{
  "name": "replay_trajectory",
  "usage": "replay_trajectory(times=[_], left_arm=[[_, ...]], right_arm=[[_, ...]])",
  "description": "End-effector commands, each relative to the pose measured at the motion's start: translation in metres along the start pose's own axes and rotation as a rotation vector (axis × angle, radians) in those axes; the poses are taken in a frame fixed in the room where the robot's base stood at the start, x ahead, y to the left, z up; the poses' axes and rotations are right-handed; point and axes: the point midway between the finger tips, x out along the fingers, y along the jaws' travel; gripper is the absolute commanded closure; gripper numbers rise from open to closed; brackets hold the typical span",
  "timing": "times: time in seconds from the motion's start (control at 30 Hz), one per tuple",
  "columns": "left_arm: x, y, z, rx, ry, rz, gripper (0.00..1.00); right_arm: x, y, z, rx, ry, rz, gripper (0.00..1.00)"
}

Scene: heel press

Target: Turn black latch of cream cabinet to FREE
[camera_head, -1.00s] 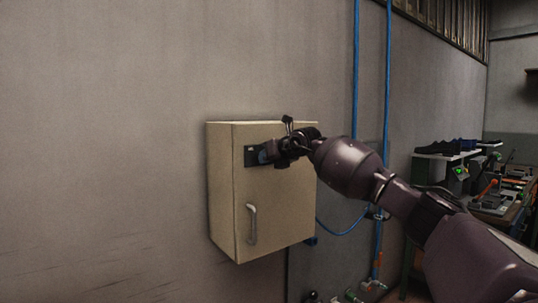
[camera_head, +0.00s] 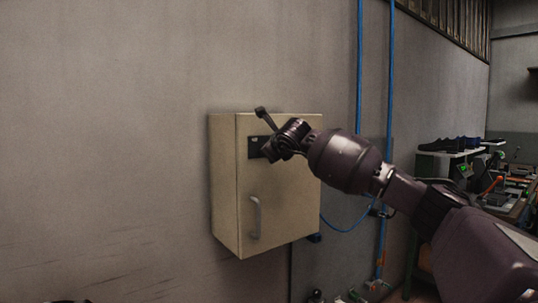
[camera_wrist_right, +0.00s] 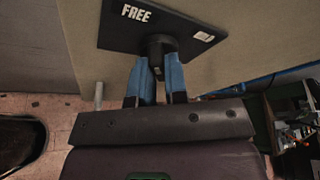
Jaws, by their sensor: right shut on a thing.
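The cream cabinet (camera_head: 285,205) hangs on the wall in the head view, its door shut and a pale handle (camera_head: 255,218) low on it. A black plate (camera_head: 253,147) sits high on the door and also shows in the right wrist view (camera_wrist_right: 120,32), with a white FREE label at its left and a small white mark at its right. My right gripper (camera_wrist_right: 160,68) is shut on the black latch (camera_wrist_right: 160,43), blue fingertips on either side of it. In the head view my right gripper (camera_head: 270,152) hides the latch. My left gripper is not in view.
Blue pipes (camera_head: 358,70) run up the wall right of the cabinet, with a blue hose below. A bench with tools (camera_head: 510,195) and a shelf with dark shoes (camera_head: 450,145) stand at the far right. The wall left of the cabinet is bare.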

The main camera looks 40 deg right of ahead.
Motion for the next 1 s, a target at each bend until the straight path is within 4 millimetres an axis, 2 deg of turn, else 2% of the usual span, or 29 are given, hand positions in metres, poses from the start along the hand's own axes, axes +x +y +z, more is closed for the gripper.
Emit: replay_trajectory(times=[0.3,0.83,0.87,1.0], left_arm=[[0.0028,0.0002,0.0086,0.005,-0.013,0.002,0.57],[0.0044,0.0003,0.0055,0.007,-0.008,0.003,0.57],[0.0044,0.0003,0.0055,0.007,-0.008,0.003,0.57],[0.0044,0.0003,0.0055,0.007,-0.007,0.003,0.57]], right_arm=[[0.0007,0.0018,-0.0005,-0.11,0.0,-0.044,1.0],[-0.0004,0.0007,0.0005,-0.132,-0.001,-0.054,1.0],[-0.0004,0.0007,0.0006,-0.132,-0.001,-0.054,0.85],[-0.0003,0.0007,0.0005,-0.131,-0.001,-0.054,0.63]])
